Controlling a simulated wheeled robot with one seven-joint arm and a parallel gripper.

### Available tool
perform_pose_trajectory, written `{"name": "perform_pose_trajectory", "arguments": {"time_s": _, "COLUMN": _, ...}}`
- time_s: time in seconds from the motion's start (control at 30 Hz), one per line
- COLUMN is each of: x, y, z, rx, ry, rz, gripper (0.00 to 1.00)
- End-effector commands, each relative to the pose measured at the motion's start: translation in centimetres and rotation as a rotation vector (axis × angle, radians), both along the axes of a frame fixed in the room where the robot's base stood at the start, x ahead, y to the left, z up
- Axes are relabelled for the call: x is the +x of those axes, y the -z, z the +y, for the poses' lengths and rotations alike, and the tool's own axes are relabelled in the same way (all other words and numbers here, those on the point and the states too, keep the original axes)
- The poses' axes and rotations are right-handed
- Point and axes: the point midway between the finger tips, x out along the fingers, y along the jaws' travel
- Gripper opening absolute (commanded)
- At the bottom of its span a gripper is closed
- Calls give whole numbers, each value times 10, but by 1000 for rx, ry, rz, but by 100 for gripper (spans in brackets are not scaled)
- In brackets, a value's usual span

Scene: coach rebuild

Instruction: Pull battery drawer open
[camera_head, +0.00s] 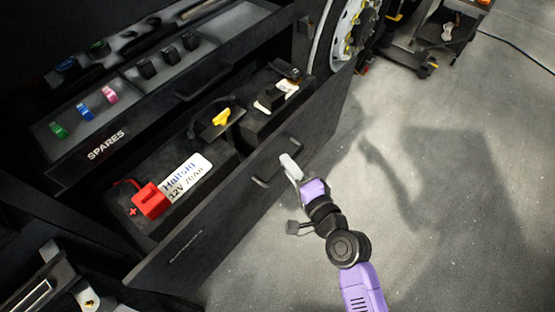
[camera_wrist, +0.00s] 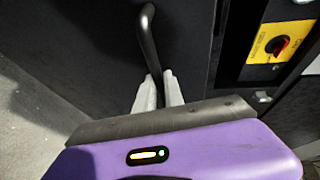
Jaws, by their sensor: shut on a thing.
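The battery drawer (camera_head: 215,230) is a dark box with a black front, standing out from the cabinet with its inside in view. In it sit black batteries, one with a white label (camera_head: 187,178) and a red terminal cover (camera_head: 151,201). The drawer's black bar handle (camera_head: 262,180) is on its front; it also shows in the wrist view (camera_wrist: 147,38). My gripper (camera_head: 290,166) is at the handle, its pale fingers shut on the bar. In the wrist view the fingers (camera_wrist: 158,90) close around one end of the handle; the exact contact is partly hidden.
Above is a spares drawer (camera_head: 106,145) holding small coloured parts. A wheel (camera_head: 348,38) stands behind the far end of the battery drawer. A yellow panel with a red switch (camera_wrist: 279,45) shows in the wrist view. The grey floor (camera_head: 455,200) to the right is clear.

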Motion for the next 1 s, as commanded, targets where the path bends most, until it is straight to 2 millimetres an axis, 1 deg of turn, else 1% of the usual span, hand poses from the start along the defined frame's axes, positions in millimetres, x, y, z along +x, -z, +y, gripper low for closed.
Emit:
{"name": "perform_pose_trajectory", "arguments": {"time_s": 0.03, "x": -4, "y": 10, "z": -12, "rx": -6, "ry": 12, "rz": 9, "gripper": 0}}
{"name": "perform_pose_trajectory", "arguments": {"time_s": 0.2, "x": -13, "y": 8, "z": -24, "rx": -8, "ry": 11, "rz": 8, "gripper": 0}}
{"name": "perform_pose_trajectory", "arguments": {"time_s": 0.4, "x": -17, "y": 7, "z": -29, "rx": -8, "ry": 12, "rz": 8, "gripper": 0}}
{"name": "perform_pose_trajectory", "arguments": {"time_s": 0.73, "x": -17, "y": 7, "z": -30, "rx": -9, "ry": 11, "rz": 8, "gripper": 0}}
{"name": "perform_pose_trajectory", "arguments": {"time_s": 0.77, "x": -17, "y": 7, "z": -30, "rx": -9, "ry": 11, "rz": 8, "gripper": 14}}
{"name": "perform_pose_trajectory", "arguments": {"time_s": 0.8, "x": -17, "y": 7, "z": -30, "rx": -8, "ry": 12, "rz": 8, "gripper": 22}}
{"name": "perform_pose_trajectory", "arguments": {"time_s": 0.87, "x": -17, "y": 6, "z": -29, "rx": -8, "ry": 10, "rz": 7, "gripper": 34}}
{"name": "perform_pose_trajectory", "arguments": {"time_s": 1.0, "x": -17, "y": 4, "z": -27, "rx": -5, "ry": 7, "rz": 4, "gripper": 34}}
